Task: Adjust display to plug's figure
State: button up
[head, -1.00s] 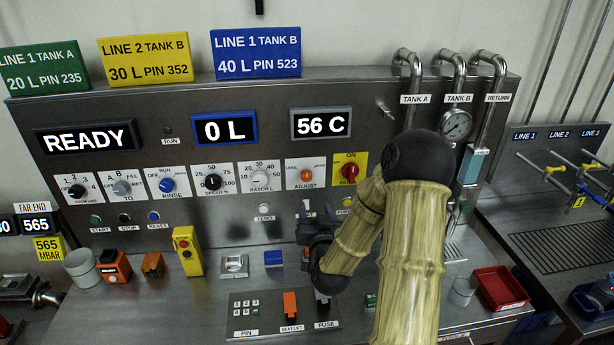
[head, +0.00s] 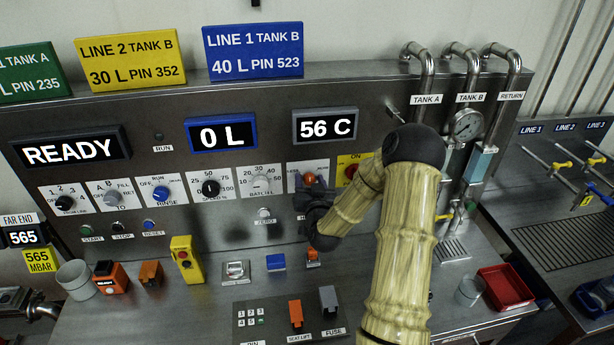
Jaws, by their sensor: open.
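The ADJUST knob (head: 309,178) is orange and sits on a white plate, right of the BATCH L dial. My gripper (head: 311,187) is open at this knob, with its fingers close around or just in front of it; contact cannot be told. The temperature display (head: 325,126) above reads 56 C. The blue-framed display (head: 221,134) reads 0 L and the left display (head: 71,149) reads READY. I cannot make out a plug with a figure on it.
A yellow 565 MBAR tag (head: 41,260) hangs at far left below a display (head: 26,236) reading 565. The red power switch (head: 352,171) is close right of my gripper. An orange knob (head: 313,252) stands below my gripper. A red tray (head: 505,288) stands at right.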

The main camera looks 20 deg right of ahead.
jog(key=shift+s, duration=0.1)
jog(key=c, duration=1)
jog(key=m+b, duration=0.2)
jog(key=b, duration=0.1)
jog(key=shift+f+m, duration=0.2)
jog(key=shift+m, duration=0.2)
jog(key=shift+r+m+b, duration=0.2)
jog(key=shift+m+b, duration=0.35)
jog(key=shift+m, duration=0.45)
jog(key=shift+d, duration=0.1)
jog(key=o, duration=1)
